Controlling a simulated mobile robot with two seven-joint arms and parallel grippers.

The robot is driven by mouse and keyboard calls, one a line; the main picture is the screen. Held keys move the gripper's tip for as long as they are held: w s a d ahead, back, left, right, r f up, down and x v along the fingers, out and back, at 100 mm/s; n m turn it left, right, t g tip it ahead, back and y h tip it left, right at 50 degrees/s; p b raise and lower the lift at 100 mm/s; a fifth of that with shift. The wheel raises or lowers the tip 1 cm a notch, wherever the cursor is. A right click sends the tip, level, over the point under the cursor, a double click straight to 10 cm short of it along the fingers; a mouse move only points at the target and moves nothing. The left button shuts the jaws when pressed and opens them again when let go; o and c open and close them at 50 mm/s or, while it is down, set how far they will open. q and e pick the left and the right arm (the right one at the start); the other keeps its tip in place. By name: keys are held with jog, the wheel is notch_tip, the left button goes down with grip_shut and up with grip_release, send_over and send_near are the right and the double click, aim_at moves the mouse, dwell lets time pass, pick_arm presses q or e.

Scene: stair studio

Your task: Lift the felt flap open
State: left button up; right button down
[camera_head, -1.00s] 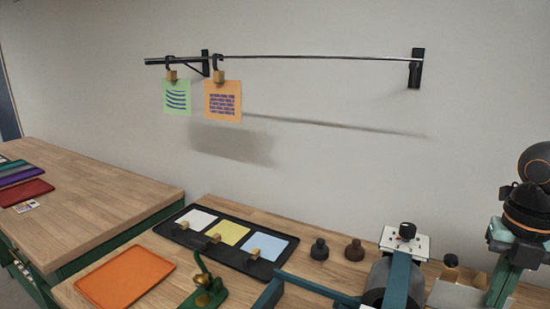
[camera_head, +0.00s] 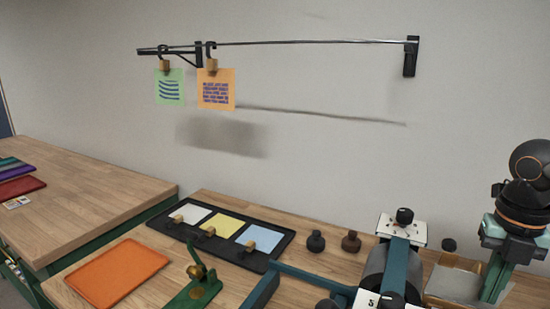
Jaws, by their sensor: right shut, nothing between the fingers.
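I cannot make out a felt flap for certain in the head view. My right gripper (camera_head: 494,290) hangs at the lower right edge, below my black, orange-ringed wrist. Its dark green fingers point down and are shut with nothing between them. They are beside a pale box-like part (camera_head: 455,284), and I cannot tell whether they touch it. My left gripper is out of view.
A grey roller device (camera_head: 374,273) stands left of my gripper. Cards hang from a wall rail (camera_head: 310,42). The left bench (camera_head: 90,200) is mostly clear.

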jog(key=shift+w+d+r+p, duration=0.1)
jog(key=shift+w+d+p, duration=0.3)
jog(key=shift+w, duration=0.5)
jog(key=shift+w+d+r+p, duration=0.1)
jog(key=shift+w+d+p, duration=0.1)
jog(key=shift+w+d, duration=0.55)
jog(key=shift+s+a+r+p, duration=0.25)
jog(key=shift+r+p, duration=0.25)
jog(key=shift+r, duration=0.5)
jog(key=shift+s+a+r+p, duration=0.25)
jog(key=shift+r+p, duration=0.25)
jog(key=shift+r, duration=0.45)
jog(key=shift+s+a+r+p, duration=0.25)
jog(key=shift+r+p, duration=0.25)
jog(key=shift+r, duration=0.5)
